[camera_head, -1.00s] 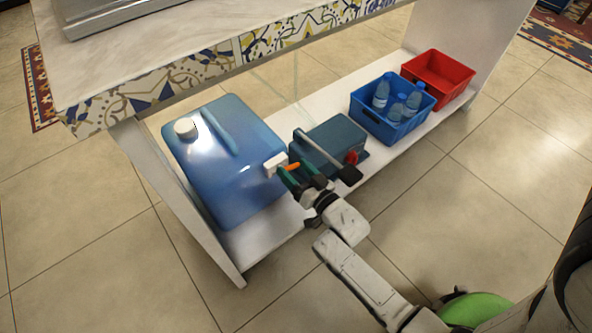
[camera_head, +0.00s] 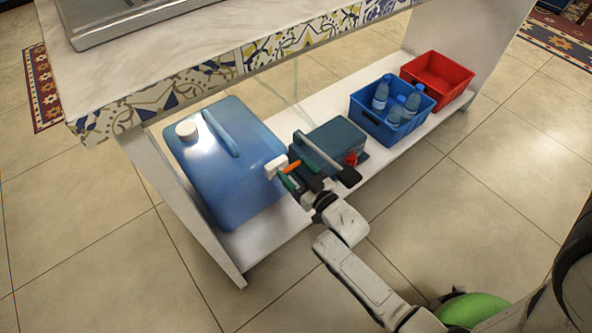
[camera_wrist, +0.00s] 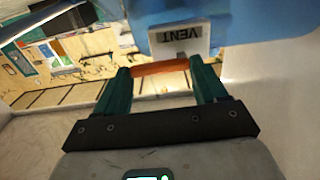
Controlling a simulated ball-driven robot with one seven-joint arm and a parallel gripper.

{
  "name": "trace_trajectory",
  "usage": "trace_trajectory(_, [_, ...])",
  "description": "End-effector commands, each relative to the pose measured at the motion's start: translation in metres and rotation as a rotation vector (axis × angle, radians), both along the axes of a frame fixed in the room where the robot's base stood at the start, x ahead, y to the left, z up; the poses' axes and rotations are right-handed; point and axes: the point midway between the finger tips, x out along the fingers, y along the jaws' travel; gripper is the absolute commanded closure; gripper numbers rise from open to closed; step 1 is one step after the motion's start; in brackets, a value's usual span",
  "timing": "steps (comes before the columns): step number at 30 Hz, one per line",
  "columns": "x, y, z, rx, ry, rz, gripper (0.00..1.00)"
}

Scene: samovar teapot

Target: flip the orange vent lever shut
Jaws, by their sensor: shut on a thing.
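The orange vent lever (camera_head: 292,166) sits at a white vent block (camera_head: 276,166) on the right side of the large blue water tank (camera_head: 222,160). In the wrist view, the orange lever (camera_wrist: 160,68) lies crosswise between the two green fingers of my gripper (camera_wrist: 163,85). My gripper (camera_head: 296,174) is shut on the lever. The white block (camera_wrist: 180,39) with the word VENT, shown upside down, is just beyond the lever. The finger pads' contact faces are hidden.
A dark teal box (camera_head: 338,137) with a black-ended bar and a red knob stands right of the tank, close to my gripper. A blue crate (camera_head: 392,124) with bottles and a red crate (camera_head: 437,76) stand further right on the white shelf. The countertop (camera_head: 190,45) overhangs above.

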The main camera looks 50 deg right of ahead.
Motion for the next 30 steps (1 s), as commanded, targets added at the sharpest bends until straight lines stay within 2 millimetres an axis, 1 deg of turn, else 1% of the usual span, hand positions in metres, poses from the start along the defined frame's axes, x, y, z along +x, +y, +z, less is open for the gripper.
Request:
trace_trajectory(2, [0.000, 0.000, 0.000, -0.003, 0.002, 0.000, 0.59])
trace_trajectory(3, [0.000, 0.000, 0.000, -0.003, 0.002, 0.000, 0.26])
trace_trajectory(10, [0.000, 0.000, 0.000, -0.001, 0.000, 0.000, 0.04])
trace_trajectory(17, [0.000, 0.000, 0.000, 0.000, 0.000, 0.000, 0.03])
trace_trajectory(20, [-0.005, 0.001, 0.001, 0.001, 0.001, 0.000, 0.03])
trace_trajectory(23, [-0.016, 0.005, 0.001, 0.002, 0.003, 0.000, 0.03])
trace_trajectory(30, [-0.061, 0.017, 0.002, 0.001, 0.005, 0.000, 0.03])
